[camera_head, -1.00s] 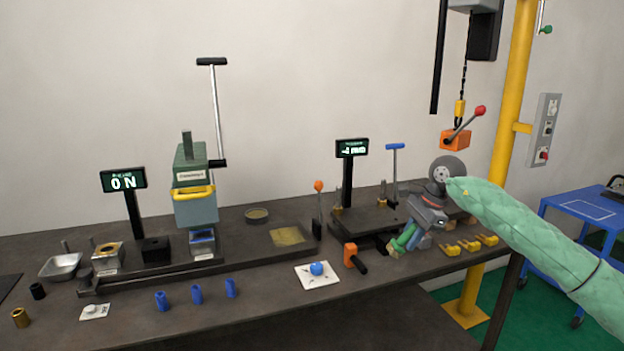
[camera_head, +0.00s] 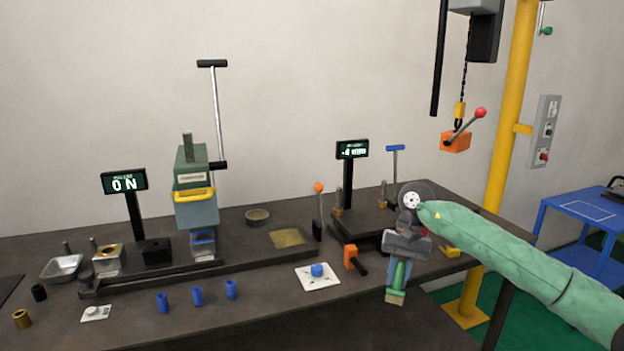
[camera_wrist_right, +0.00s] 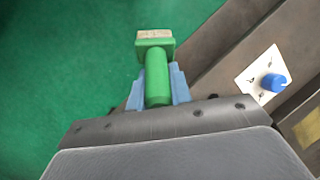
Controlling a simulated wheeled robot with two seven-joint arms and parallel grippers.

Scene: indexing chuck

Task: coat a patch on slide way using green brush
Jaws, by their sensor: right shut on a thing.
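The green brush (camera_head: 397,278) is in my right gripper (camera_head: 398,272), bristle end down, by the bench's front edge. In the right wrist view my blue-grey fingers (camera_wrist_right: 176,84) close on both sides of its green handle (camera_wrist_right: 158,85). Its pale bristle end (camera_wrist_right: 154,34) points away from the wrist, over green floor. A dull yellow patch (camera_head: 288,238) lies on the long dark slide way (camera_head: 262,258), left of the gripper and farther back. The brush is well apart from it. My left gripper is not in view.
A white card with a blue knob (camera_head: 317,272) and an orange-handled part (camera_head: 353,258) lie between brush and patch. An orange-tipped lever (camera_head: 318,205) rises by the slide way's right end. A round tin (camera_head: 257,217) sits behind.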

